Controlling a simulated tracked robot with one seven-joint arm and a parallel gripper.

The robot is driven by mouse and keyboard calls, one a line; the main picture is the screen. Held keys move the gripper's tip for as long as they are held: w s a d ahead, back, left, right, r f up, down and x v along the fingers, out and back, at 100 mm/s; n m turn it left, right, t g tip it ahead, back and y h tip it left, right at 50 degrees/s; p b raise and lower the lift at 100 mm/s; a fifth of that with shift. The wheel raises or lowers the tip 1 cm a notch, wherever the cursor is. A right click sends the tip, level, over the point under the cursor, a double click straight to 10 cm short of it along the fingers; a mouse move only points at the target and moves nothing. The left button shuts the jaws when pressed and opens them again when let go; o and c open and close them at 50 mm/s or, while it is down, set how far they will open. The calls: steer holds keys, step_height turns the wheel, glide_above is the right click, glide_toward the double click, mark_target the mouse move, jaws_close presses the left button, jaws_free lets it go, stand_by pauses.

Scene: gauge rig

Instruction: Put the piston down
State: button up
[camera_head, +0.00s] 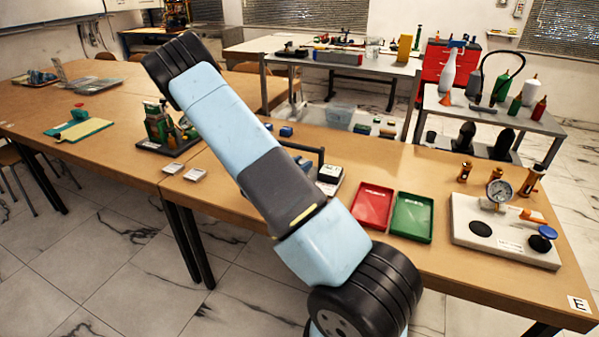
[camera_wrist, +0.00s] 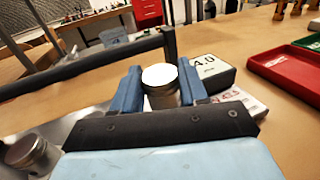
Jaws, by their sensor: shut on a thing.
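The piston (camera_wrist: 161,90), a short silvery cylinder with a pale flat top, stands between the two blue fingers of my gripper (camera_wrist: 160,72) in the wrist view. The fingers are shut on its sides. Its lower part is hidden by the dark gripper body, so I cannot tell whether it touches anything below. A second silvery cylinder (camera_wrist: 32,154) is at the lower left of the wrist view, apart from my gripper. In the head view my arm hides the gripper and the piston.
A black handle bar (camera_wrist: 90,68) runs close left of my gripper. A box marked 4.0 (camera_wrist: 212,72) is just right. Red (camera_head: 373,206) and green (camera_head: 411,217) trays lie farther right, then a white gauge plate (camera_head: 470,232). Bare wood lies behind.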

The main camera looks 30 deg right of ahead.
steer(key=shift+w+d+f, duration=0.1)
steer(key=shift+w+f, duration=0.1)
steer(key=shift+f, duration=0.7)
steer(key=shift+w+f, duration=0.15)
steer(key=shift+f, duration=0.7)
steer(key=shift+f, duration=0.1)
steer(key=o, duration=1.1)
steer(key=shift+f, duration=0.1)
